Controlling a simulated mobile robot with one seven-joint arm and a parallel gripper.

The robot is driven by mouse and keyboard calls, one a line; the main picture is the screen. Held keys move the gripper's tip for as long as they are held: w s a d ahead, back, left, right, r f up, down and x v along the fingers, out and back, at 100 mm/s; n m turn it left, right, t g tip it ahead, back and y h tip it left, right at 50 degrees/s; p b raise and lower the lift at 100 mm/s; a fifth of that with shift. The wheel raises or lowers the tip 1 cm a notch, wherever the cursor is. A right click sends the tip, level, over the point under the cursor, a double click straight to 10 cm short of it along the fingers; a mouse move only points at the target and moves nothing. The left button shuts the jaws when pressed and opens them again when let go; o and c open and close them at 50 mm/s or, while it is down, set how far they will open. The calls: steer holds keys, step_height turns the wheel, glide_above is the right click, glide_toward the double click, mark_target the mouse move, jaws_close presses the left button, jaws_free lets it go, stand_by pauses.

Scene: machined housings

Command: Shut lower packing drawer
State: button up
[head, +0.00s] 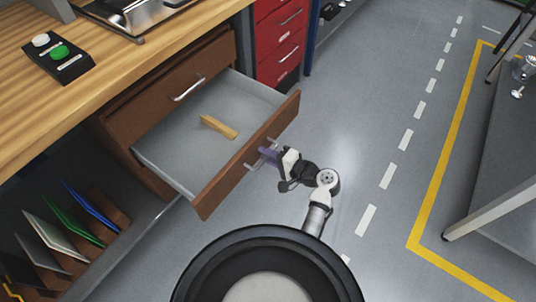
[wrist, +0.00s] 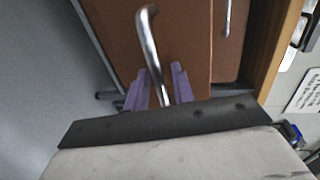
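The lower packing drawer (head: 205,205) is pulled well out below a shut upper drawer (head: 160,100). It has a brown front, a pale grey inside and a silver bar handle (head: 250,166). A small wooden block (head: 218,127) lies in it. My gripper (head: 268,155) is at the handle, outside the drawer front. In the wrist view, the handle (wrist: 149,40) runs between my two purple fingers (wrist: 160,80). The fingers stand apart with a gap beside the bar, so the gripper looks open around it. Exact contact is hard to tell.
A wooden workbench (head: 60,110) with a green-and-white button box (head: 58,58) is above. A red drawer cabinet (head: 280,40) stands beyond the drawer. Coloured panels (head: 70,225) stand in a rack at lower left. Floor to the right is clear up to a grey table (head: 500,190).

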jaws_close()
stand_by(0.3)
steer(key=b, duration=0.4)
glide_above(203, 124)
steer(key=s+d, duration=0.1)
steer(key=shift+w+a, duration=0.3)
steer(key=shift+a, duration=0.05)
steer(key=shift+r, duration=0.1)
steer(key=shift+w, duration=0.1)
